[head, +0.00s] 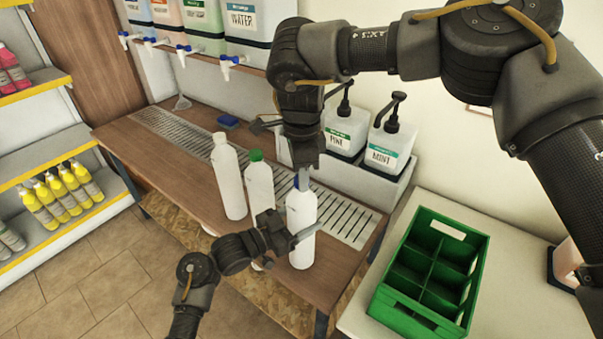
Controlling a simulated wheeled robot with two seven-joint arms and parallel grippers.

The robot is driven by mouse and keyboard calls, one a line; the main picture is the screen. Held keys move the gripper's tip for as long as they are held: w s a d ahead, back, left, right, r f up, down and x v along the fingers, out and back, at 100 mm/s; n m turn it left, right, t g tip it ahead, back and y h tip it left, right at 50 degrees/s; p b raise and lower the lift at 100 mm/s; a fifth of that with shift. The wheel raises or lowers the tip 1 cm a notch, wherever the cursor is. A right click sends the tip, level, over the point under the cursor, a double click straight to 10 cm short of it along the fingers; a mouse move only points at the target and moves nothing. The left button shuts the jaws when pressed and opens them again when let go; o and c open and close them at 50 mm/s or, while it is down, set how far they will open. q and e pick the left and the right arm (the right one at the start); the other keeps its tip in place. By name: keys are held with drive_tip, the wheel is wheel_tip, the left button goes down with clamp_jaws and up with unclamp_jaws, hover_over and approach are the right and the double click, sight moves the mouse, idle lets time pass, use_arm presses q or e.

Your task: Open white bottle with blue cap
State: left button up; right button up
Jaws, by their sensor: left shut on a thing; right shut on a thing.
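The white bottle with the blue cap (302,212) stands upright at the front edge of the wooden counter. My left gripper (297,236) comes from the lower left and is shut around the bottle's body. My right gripper (303,177) reaches down from above and is shut on the blue cap (296,182) at the bottle's top. The fingers hide most of the cap, so I cannot tell whether it is loose from the neck.
A white bottle with a green cap (259,187) and one with a white cap (229,182) stand just left. Pump dispensers (390,145) stand behind, and tapped containers (247,25) sit above. A divided green crate (462,239) is on the right table.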

use_arm(q)
drive_tip(key=shift+f, duration=0.15)
use_arm(e)
drive_tip(key=shift+r, duration=0.1)
drive_tip(key=shift+r, duration=1)
drive_tip(key=shift+r, duration=2)
use_arm(q)
drive_tip(key=o, duration=2)
drive_tip(key=shift+c, duration=0.2)
drive_tip(key=b+v, duration=0.1)
drive_tip(key=v, duration=1.1)
use_arm(e)
drive_tip(key=shift+f, duration=0.85)
